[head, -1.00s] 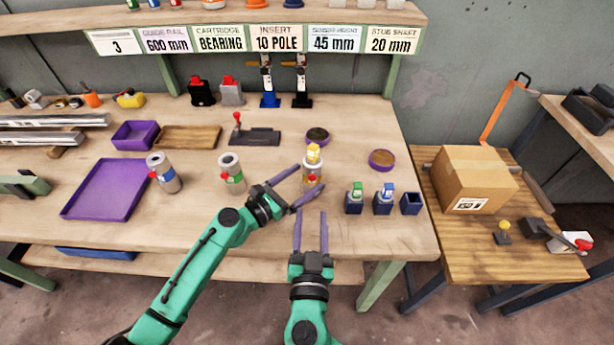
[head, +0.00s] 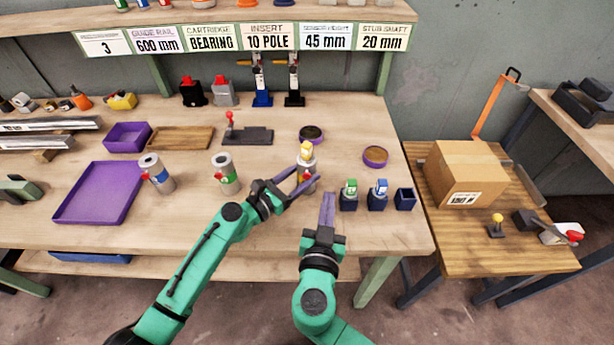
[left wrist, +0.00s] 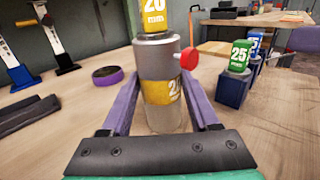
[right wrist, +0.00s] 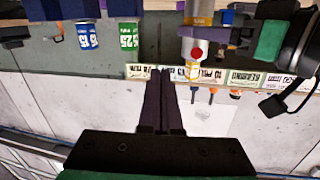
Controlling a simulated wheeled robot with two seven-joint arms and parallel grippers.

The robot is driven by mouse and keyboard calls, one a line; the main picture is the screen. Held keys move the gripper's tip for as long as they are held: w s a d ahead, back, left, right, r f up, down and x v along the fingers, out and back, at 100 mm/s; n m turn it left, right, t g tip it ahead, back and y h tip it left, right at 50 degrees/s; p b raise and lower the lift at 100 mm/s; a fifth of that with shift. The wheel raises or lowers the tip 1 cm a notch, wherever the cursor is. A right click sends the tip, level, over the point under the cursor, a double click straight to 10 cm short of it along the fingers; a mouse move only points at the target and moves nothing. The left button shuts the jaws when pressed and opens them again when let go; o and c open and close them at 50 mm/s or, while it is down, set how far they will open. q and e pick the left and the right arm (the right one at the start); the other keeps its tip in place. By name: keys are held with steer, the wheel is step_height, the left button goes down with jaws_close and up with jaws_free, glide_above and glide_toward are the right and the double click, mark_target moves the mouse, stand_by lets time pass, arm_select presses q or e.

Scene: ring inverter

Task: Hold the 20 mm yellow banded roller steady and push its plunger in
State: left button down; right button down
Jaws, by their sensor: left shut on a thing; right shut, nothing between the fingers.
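The yellow banded roller (head: 306,176) stands upright on the bench, a grey cylinder with a yellow band reading 2-something in the left wrist view (left wrist: 160,92). A yellow block marked 20 mm (left wrist: 154,18) sits on its top. A red plunger knob (left wrist: 189,58) sticks out of its side. My left gripper (head: 300,186) is shut on the roller, fingers on both sides of it. My right gripper (head: 328,198) is shut and empty, in front of the roller and to its right. In the right wrist view the roller (right wrist: 197,45) and red knob (right wrist: 197,54) lie beyond the shut fingers (right wrist: 164,72).
Red-knobbed (head: 157,173) and green-banded (head: 225,173) rollers stand left. Two round dishes (head: 312,134) (head: 375,156) lie behind.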

steer(key=w+d+r+n+g+h, duration=0.1)
steer(key=w+d+r+n+g, duration=0.1)
steer(key=w+d+g, duration=0.45)
steer(key=s+a+r+n+g+y, duration=0.4)
steer(key=s+a+r+n+y, duration=0.2)
steer(key=n, duration=1.1)
steer(key=s+y, duration=0.2)
steer(key=s, duration=0.1)
steer(key=shift+a+r+n+g+y, duration=0.2)
steer(key=shift+n+g+y, duration=0.1)
steer(key=shift+n+g, duration=0.1)
steer(key=shift+w+f, duration=0.15)
